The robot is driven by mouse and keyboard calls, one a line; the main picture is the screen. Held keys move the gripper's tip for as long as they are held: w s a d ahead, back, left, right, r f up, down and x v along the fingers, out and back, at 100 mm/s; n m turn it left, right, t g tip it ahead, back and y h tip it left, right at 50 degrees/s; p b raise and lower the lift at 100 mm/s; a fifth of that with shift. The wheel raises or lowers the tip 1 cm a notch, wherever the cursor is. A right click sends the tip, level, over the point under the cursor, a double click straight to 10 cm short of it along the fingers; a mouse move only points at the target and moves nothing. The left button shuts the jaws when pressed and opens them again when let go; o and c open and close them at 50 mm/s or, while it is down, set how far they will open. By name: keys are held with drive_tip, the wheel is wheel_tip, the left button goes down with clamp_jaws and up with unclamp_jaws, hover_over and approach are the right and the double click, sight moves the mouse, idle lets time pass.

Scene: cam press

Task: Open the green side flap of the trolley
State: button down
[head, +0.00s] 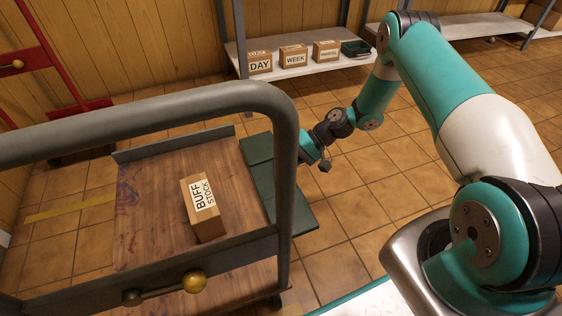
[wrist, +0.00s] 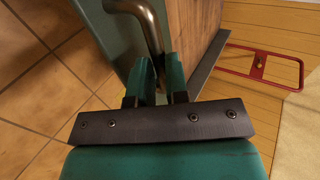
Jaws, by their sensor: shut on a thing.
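The trolley (head: 150,195) has a wooden deck and a thick grey rail. Its green side flap (head: 284,200) runs along the deck's right side, partly hidden behind the rail; its exact angle is hard to judge. In the wrist view, the green flap (wrist: 103,30) is beside the wooden deck (wrist: 193,35). A bent metal handle (wrist: 147,22) shows at the flap. My gripper (wrist: 160,62) is shut on this handle between its two green fingers. In the head view, my gripper (head: 309,150) is at the flap's outer side, its fingertips hidden by the rail.
A carton marked BUFF STOCK (head: 204,208) stands on the deck. A brass-coloured knob (head: 194,281) is on the near crossbar. A low shelf (head: 300,65) with cartons and a dark bin stands behind. Tiled floor right of the flap is clear.

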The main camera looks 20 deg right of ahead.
drive_tip(key=f, duration=0.1)
drive_tip(key=d+f+y+b, duration=0.1)
drive_tip(key=shift+f+y, duration=0.3)
drive_tip(key=shift+d+f+b, duration=0.15)
drive_tip(key=shift+f+b, duration=0.15)
drive_tip(key=shift+b, duration=0.2)
drive_tip(key=c, duration=1.9)
unclamp_jaws()
drive_tip(key=shift+f+b, duration=1.75)
drive_tip(key=shift+f, duration=1.4)
drive_tip(key=o, duration=0.8)
drive_tip(key=shift+r, duration=0.15)
drive_tip(key=p+v, duration=0.3)
drive_tip(key=v, duration=1.4)
drive_tip(key=shift+d+r+p, duration=0.1)
drive_tip(key=shift+r+p, duration=0.05)
drive_tip(key=shift+p, duration=0.2)
